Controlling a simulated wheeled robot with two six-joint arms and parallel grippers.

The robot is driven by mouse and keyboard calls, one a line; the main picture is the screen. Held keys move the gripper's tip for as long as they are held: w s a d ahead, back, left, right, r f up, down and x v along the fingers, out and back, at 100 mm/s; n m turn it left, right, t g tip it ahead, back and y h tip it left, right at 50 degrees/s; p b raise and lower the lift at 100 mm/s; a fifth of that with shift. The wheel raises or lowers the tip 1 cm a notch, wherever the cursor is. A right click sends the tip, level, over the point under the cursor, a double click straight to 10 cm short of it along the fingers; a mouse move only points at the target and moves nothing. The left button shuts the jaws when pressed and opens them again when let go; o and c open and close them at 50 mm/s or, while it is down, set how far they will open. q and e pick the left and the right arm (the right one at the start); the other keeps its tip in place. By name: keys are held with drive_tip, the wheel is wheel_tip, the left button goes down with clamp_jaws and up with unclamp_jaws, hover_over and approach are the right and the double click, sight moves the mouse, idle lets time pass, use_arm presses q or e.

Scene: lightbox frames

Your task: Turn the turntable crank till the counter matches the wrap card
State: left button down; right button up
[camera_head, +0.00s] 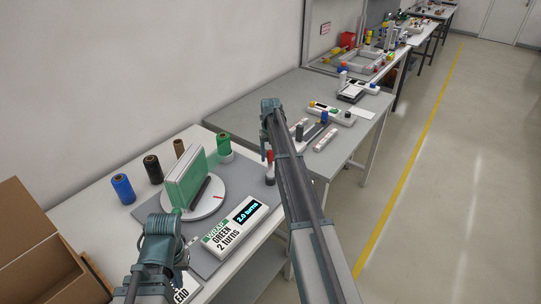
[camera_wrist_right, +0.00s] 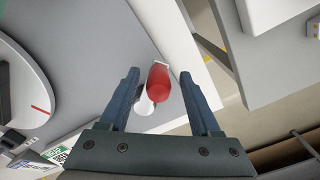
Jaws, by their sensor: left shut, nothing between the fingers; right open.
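The turntable (camera_head: 207,207) is a white disc carrying an upright block wrapped in green (camera_head: 187,178). In front of it, the counter (camera_head: 248,211) reads "2.0 turns". The wrap card (camera_head: 221,237) beside the display reads "GREEN 2 turns". A red knob (camera_head: 270,156), apparently the crank handle, stands near the mat's right edge. In the right wrist view the red knob (camera_wrist_right: 158,84) appears between the spread fingers of my open right gripper (camera_wrist_right: 160,76); contact cannot be told. My left gripper (camera_head: 165,222) is shut and empty, in front of the turntable.
Blue (camera_head: 123,188), black (camera_head: 153,169) and green (camera_head: 224,146) rolls stand around the turntable. An open cardboard box (camera_head: 40,250) is at the left. A grey table (camera_head: 235,108) with small items adjoins behind. The floor right is clear.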

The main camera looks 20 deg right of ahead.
drive_tip(key=shift+r, duration=0.1)
use_arm(q)
wheel_tip(320, 180, up, 14)
drive_tip(key=p, duration=1.3)
drive_tip(key=shift+p, duration=0.4)
use_arm(e)
wheel_tip(320, 180, up, 14)
use_arm(q)
drive_tip(key=shift+f, duration=0.15)
use_arm(e)
drive_tip(key=shift+f, duration=0.2)
drive_tip(key=shift+c, duration=0.3)
